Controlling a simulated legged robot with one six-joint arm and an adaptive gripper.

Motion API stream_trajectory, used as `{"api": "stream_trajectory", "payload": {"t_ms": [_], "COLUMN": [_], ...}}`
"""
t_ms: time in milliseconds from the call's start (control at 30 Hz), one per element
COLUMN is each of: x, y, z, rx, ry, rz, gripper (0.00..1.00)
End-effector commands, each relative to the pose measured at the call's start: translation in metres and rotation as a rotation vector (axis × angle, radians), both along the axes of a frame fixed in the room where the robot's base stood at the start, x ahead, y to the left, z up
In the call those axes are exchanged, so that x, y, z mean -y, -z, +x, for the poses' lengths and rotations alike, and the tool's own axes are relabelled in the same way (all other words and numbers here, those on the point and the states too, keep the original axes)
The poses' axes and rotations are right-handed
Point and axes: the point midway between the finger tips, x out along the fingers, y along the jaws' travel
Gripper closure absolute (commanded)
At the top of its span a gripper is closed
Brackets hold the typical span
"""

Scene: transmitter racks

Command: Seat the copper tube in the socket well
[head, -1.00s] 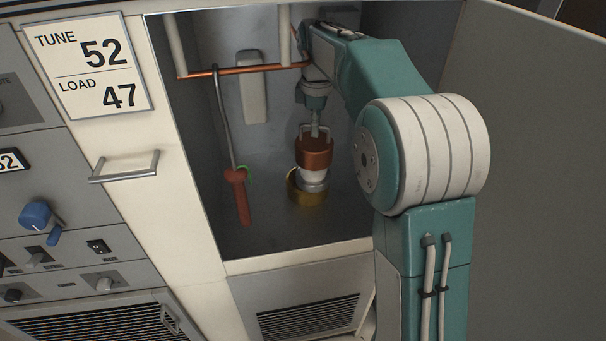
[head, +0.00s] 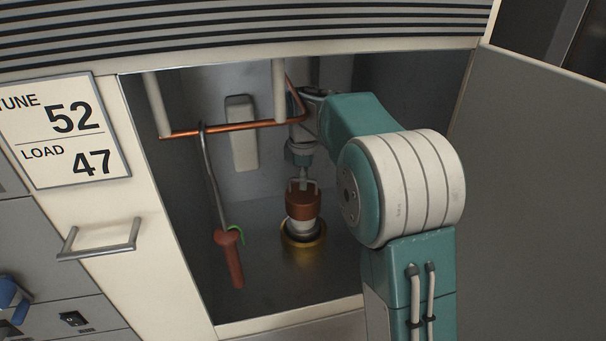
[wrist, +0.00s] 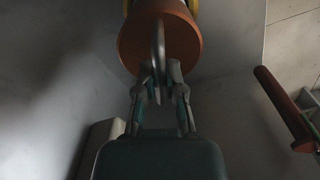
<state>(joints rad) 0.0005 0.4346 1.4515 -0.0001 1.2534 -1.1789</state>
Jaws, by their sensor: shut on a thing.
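The tube, with a copper top and a white lower body (head: 303,205), stands upright inside the open cabinet. My gripper (head: 303,184) is above it, shut on the handle of its copper top. The wrist view shows my fingertips (wrist: 160,75) closed on that handle, over the copper top (wrist: 185,42). The brass socket well (head: 303,250) is directly below the tube, and its rim shows around the tube's dark base. How deep the base sits is hidden. Part of the yellow rim (wrist: 193,7) also shows in the wrist view.
A hooked rod with a red handle (head: 230,262) hangs from the copper bar (head: 215,129), left of the tube. Its handle also shows in the wrist view (wrist: 283,105). A pale block (head: 242,135) is on the back wall. The open door (head: 530,200) is at right.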

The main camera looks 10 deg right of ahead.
Motion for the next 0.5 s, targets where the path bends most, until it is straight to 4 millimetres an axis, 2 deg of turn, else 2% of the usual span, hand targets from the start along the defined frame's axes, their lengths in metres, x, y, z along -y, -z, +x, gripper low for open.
{"api": "stream_trajectory", "payload": {"t_ms": [133,300,500], "x": [0.0,0.0,-0.001], "y": [0.012,0.037,0.043], "z": [0.0,0.0,0.002], "rx": [-0.003,-0.007,-0.005], "ry": [0.0,0.0,-0.001], "rz": [0.001,0.001,0.001], "gripper": [1.0,1.0,1.0]}}
